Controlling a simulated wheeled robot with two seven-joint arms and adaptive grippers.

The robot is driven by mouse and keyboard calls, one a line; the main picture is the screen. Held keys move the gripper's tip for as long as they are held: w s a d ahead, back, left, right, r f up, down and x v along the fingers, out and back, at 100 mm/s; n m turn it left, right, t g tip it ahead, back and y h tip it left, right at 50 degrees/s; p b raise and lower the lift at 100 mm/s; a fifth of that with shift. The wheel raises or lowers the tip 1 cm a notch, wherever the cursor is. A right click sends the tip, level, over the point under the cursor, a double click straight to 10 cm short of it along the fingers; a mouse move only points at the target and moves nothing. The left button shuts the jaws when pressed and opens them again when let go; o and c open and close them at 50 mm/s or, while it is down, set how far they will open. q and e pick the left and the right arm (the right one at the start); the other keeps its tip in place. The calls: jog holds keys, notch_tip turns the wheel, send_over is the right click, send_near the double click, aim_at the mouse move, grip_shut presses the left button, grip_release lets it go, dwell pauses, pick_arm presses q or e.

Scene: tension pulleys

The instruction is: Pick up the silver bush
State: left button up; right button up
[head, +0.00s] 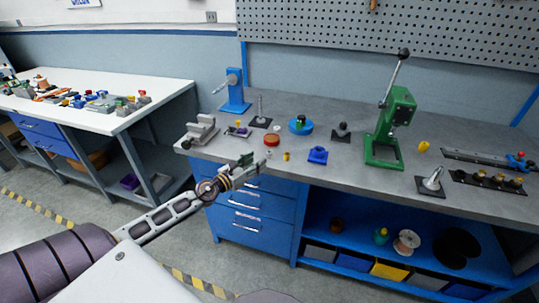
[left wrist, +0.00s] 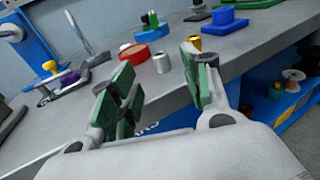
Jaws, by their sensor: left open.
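The silver bush (left wrist: 162,63) is a small upright cylinder standing on the grey bench top near its front edge. In the head view the bush (head: 268,154) is tiny, just right of my left gripper (head: 249,163). In the left wrist view the green-padded fingers of my left gripper (left wrist: 162,82) are spread apart with nothing between them. The bush appears beyond the fingertips, in line with the gap, apart from both pads. My right gripper is out of view.
A red round part (head: 271,140) stands behind the bush and a gold bush (head: 286,156) to its right. A blue block (head: 317,155), a grey vise (head: 201,131) and a green press (head: 385,130) stand on the grey bench (head: 350,175). Blue drawers (head: 245,205) are below.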

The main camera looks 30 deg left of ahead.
aim_at(268, 152)
pick_arm(q)
jog(key=shift+w, duration=0.3)
jog(key=shift+w+d, duration=0.15)
jog(key=shift+w, duration=0.65)
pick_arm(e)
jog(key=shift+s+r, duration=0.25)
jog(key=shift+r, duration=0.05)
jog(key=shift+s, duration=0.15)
pick_arm(q)
jog(key=shift+w+p, duration=0.25)
jog(key=shift+p, duration=0.1)
jog(key=shift+w+d, duration=0.15)
jog(key=shift+w, duration=0.5)
jog(key=shift+w+d+p, duration=0.15)
jog(key=shift+w+p, duration=0.15)
jog(key=shift+w, duration=0.45)
jog(key=shift+w+d+p, duration=0.1)
jog(key=shift+w+p, duration=0.15)
jog(key=shift+w, duration=0.5)
jog(key=shift+w+f, duration=0.1)
jog(key=shift+w, duration=0.05)
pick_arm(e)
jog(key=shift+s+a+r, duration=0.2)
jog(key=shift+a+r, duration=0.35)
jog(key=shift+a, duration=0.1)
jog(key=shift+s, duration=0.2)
